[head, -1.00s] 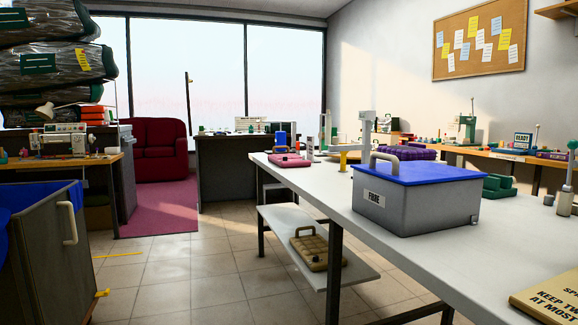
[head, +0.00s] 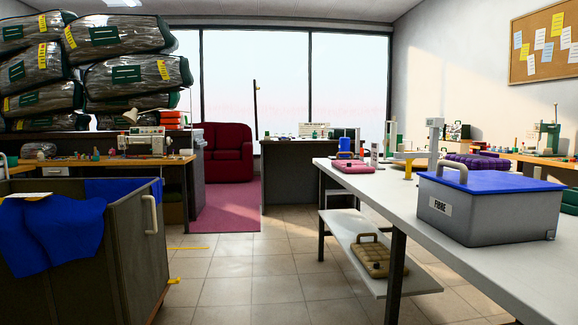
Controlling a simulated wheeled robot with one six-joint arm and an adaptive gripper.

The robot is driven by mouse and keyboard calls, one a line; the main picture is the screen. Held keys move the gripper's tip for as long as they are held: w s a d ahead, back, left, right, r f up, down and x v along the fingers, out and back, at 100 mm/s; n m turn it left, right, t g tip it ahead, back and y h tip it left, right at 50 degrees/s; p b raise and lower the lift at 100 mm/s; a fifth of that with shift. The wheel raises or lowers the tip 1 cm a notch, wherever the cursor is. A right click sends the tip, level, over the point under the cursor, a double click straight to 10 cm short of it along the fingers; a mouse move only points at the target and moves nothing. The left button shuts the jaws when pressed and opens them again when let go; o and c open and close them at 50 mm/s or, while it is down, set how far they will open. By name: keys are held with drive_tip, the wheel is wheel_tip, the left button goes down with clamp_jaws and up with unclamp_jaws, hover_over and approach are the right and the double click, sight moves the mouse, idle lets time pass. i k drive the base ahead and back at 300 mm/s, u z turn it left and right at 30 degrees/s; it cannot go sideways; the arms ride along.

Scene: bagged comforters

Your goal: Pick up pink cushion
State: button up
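A pink cushion (head: 353,167) lies flat on the far left end of the long white table (head: 400,192). A dark handle-like strip shows on its top, and a blue object (head: 344,147) stands just behind it. A tan quilted cushion (head: 379,260) with a handle rests on the low shelf (head: 347,229) under the table. My gripper is not in view.
A grey FIBRE box (head: 490,207) with a blue lid stands on the near table. A grey bin (head: 138,250) with blue cloth is at the left. Bagged comforters (head: 130,75) are stacked behind it. Tiled floor (head: 240,270) is clear between bin and table.

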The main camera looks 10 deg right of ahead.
sight(355, 169)
drive_tip(key=u, duration=0.55)
drive_tip(key=i, duration=1.9)
drive_tip(key=z, duration=0.35)
drive_tip(key=i, duration=1)
drive_tip(key=z, duration=1)
